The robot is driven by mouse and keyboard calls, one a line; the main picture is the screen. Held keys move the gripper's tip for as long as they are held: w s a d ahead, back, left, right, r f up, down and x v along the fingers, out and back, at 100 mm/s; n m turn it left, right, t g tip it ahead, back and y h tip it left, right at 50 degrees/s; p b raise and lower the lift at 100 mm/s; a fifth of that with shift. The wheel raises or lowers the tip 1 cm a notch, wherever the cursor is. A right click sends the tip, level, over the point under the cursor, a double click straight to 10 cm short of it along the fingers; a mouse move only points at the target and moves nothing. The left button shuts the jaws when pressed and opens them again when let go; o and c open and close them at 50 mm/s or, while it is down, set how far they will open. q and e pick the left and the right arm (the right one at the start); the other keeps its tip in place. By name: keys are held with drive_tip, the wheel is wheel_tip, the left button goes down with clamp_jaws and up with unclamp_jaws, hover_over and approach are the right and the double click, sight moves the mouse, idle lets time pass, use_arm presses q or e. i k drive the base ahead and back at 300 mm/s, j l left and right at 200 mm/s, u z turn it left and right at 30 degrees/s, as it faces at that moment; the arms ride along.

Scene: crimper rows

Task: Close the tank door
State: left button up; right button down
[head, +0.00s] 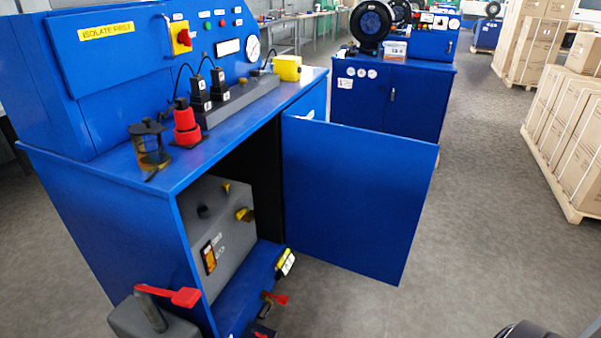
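The blue tank door (355,195) stands wide open on the right side of the blue cabinet (95,205), swung outward to the right. The dark opening shows a grey tank (218,235) with yellow caps and an orange-lit gauge inside. No gripper fingers show in the head view. A dark rounded part at the bottom right corner may be part of my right arm; I cannot tell.
Red-handled valves (277,298) stick out low at the cabinet's front. A grey block with a red lever (170,297) stands at the lower left. Stacked cartons (565,140) on pallets line the right. Another blue machine (390,95) stands behind. The floor right of the door is clear.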

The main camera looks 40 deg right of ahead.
sight(355, 198)
drive_tip(key=k+j+u, duration=0.15)
drive_tip(key=k+u, duration=0.2)
drive_tip(key=k, duration=0.3)
drive_tip(key=l+u, duration=0.6)
drive_tip(key=u, duration=0.25)
drive_tip(key=l+u, duration=0.4)
drive_tip(key=k+l, duration=0.15)
drive_tip(key=l, duration=0.5)
drive_tip(key=k+l, duration=0.15)
drive_tip(key=l, duration=0.45)
drive_tip(key=k+l, duration=0.1)
drive_tip(key=l, duration=0.55)
drive_tip(key=k+l, duration=0.15)
drive_tip(key=l, duration=0.45)
drive_tip(key=k+l, duration=0.15)
drive_tip(key=l, duration=0.5)
drive_tip(key=k+l, duration=0.15)
drive_tip(key=l, duration=0.5)
drive_tip(key=k+l, duration=0.15)
drive_tip(key=l, duration=0.45)
drive_tip(key=k+l, duration=0.1)
drive_tip(key=l, duration=0.55)
